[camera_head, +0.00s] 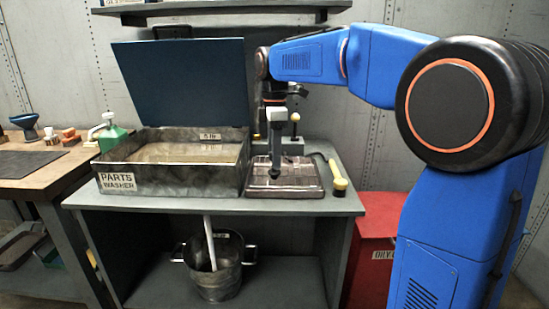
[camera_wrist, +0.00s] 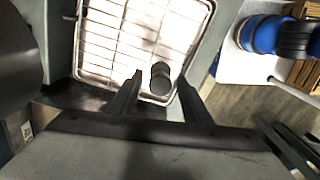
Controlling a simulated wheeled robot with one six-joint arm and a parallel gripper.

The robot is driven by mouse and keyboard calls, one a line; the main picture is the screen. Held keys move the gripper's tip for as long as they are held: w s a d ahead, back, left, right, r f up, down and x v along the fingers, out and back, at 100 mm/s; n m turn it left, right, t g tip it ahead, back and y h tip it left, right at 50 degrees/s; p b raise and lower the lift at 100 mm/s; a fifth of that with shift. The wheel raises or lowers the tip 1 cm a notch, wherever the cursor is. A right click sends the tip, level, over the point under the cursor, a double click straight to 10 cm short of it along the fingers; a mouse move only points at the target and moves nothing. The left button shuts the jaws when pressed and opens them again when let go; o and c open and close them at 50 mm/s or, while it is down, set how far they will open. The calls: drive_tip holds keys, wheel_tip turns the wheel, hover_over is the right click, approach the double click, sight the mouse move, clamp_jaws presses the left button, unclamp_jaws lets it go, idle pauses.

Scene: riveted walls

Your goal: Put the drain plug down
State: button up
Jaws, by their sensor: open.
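The drain plug (camera_wrist: 160,77) is a dark, short cylinder standing on a wire rack in a tray (camera_wrist: 88,40), near the tray's edge. In the wrist view my gripper (camera_wrist: 160,80) is open, with one finger on either side of the plug and a visible gap to each. In the head view my gripper (camera_head: 276,158) points down over the tray (camera_head: 308,190), right of the parts washer (camera_head: 170,181). The plug is hard to tell from the fingers there.
The parts washer's blue lid (camera_head: 185,85) stands open beside my arm. A yellow-handled brush (camera_head: 339,178) lies right of the tray. A metal bucket (camera_head: 217,275) is on the lower shelf; a red bin (camera_head: 375,240) stands right.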

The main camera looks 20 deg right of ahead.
wheel_tip(320, 180, up, 11)
idle(0.4)
drive_tip(key=s+d+f+m+t, duration=0.2)
drive_tip(key=s+f+m, duration=0.6)
drive_tip(key=s+f, duration=0.5)
drive_tip(key=s+d+f+m+t, duration=0.2)
drive_tip(key=s+d+f+m, duration=0.3)
drive_tip(key=s+f, duration=0.9)
drive_tip(key=s+m, duration=0.3)
drive_tip(key=s, duration=0.2)
drive_tip(key=shift+s+m+t, duration=0.3)
drive_tip(key=shift+s+t, duration=0.1)
idle(3.5)
